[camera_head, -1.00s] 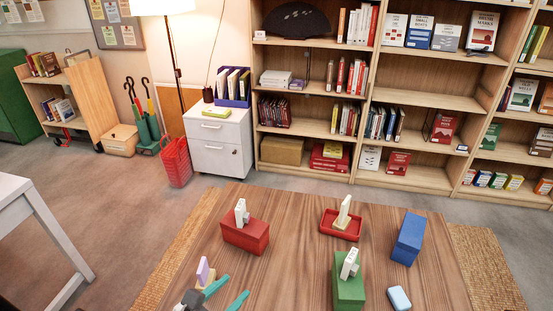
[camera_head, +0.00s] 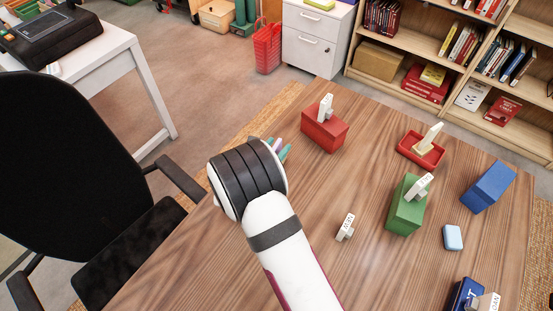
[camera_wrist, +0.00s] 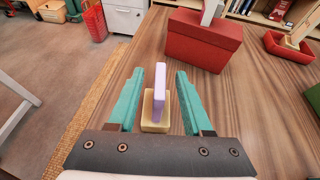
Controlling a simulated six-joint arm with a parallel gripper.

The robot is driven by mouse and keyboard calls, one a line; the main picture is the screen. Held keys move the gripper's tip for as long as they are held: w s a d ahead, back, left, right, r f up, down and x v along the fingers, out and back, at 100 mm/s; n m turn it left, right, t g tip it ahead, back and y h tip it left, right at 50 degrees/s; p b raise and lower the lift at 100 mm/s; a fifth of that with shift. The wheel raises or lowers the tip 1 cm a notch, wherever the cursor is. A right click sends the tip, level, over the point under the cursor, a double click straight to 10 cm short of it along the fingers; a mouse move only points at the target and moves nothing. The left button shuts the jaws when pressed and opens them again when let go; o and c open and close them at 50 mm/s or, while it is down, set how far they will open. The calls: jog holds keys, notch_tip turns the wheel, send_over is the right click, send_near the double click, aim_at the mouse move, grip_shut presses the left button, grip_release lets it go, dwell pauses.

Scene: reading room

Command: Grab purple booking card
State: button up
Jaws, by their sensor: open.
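The purple booking card (camera_wrist: 160,88) stands upright in a small yellowish holder (camera_wrist: 155,113) on the wooden table, seen in the wrist view. My gripper (camera_wrist: 154,88) is open, with one teal finger on each side of the card and a gap on both sides. In the head view my gripper (camera_head: 280,148) is mostly hidden behind my wrist, and only the teal fingertips and a bit of the purple card (camera_head: 276,143) show.
A red box (camera_head: 325,131) with a white card on top stands just beyond the purple card. Farther right are a red tray (camera_head: 407,152), a green box (camera_head: 402,214), a blue box (camera_head: 488,186) and a light blue block (camera_head: 453,238). A black chair (camera_head: 60,170) is at left.

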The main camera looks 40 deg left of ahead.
grip_shut()
dwell(1.4)
